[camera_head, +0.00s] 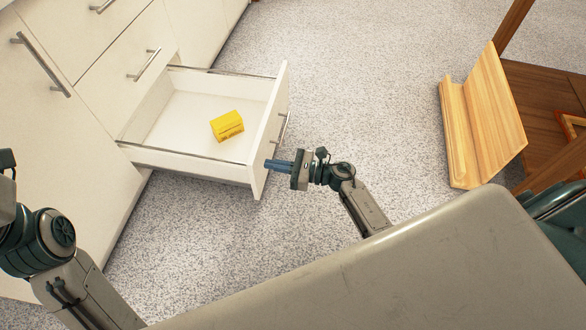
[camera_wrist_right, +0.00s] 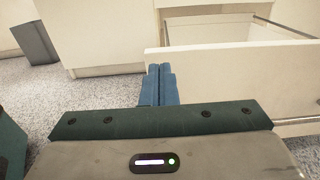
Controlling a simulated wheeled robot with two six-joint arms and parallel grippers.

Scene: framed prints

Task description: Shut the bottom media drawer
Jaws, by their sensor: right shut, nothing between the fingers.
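The bottom media drawer (camera_head: 263,150) is pulled well out of the white cabinet in the head view, its slim metal handle on the outer face of its front panel. Its white front panel also shows in the right wrist view (camera_wrist_right: 225,62). My right gripper (camera_head: 271,164) is shut and empty, its blue fingers pointing at the outer face of the front near its lower, nearer end. In the right wrist view the fingertips (camera_wrist_right: 159,70) overlap the panel's left end; I cannot tell whether they touch it. My left arm shows at the left edge, but its fingers are out of view.
A yellow ribbed object (camera_head: 227,125) lies inside the drawer. The drawer above (camera_head: 125,55) is closed. A wooden stand (camera_head: 482,120) is on the grey carpet (camera_head: 350,75) at the right, with carpet clear between it and the drawer. A dark grey box (camera_wrist_right: 36,43) stands beyond.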

